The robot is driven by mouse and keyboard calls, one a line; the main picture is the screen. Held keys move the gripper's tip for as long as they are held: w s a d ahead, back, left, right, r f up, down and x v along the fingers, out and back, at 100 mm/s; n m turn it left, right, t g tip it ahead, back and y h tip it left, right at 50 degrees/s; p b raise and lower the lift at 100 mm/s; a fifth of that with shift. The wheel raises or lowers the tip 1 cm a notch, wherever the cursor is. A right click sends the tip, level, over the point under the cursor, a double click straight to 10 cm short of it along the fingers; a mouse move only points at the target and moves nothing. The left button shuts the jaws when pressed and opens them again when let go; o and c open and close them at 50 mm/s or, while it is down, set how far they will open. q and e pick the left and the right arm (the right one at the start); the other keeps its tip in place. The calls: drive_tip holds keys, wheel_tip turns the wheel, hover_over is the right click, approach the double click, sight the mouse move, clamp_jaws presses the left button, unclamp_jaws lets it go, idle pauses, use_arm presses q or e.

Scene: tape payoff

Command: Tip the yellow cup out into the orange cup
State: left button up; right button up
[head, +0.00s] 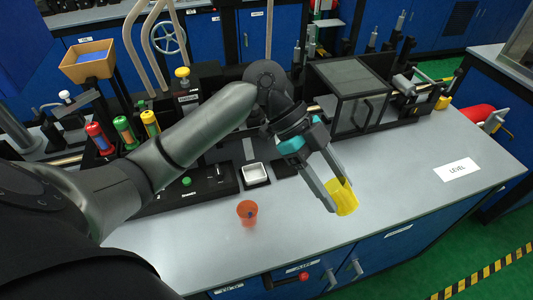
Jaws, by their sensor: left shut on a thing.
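The yellow cup (345,198) is held by my left gripper (335,194), whose two fingers are shut on it, near the front edge of the bench. The cup looks tilted; whether it touches the bench or what is inside it I cannot tell. The orange cup (247,211) stands upright on the bench to the left of the yellow cup, apart from it. Something small and dark shows at the orange cup's inside. My right gripper is not in view.
A small white square dish (254,174) sits behind the orange cup. A black machine with a clear box (350,95) runs along the back of the bench. A LEVEL label (456,169) lies at the right.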

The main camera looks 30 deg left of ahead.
use_arm(q)
drive_tip(key=a+f+m+y+p, duration=0.1)
drive_tip(key=a+m+y+p, duration=0.4)
drive_tip(key=a, duration=0.8)
drive_tip(key=m+y, duration=0.2)
drive_tip(key=y, duration=0.2)
drive_tip(key=shift+s+a+f+t, duration=0.25)
drive_tip(key=shift+s+f+t, duration=0.1)
drive_tip(key=shift+s+t, duration=0.05)
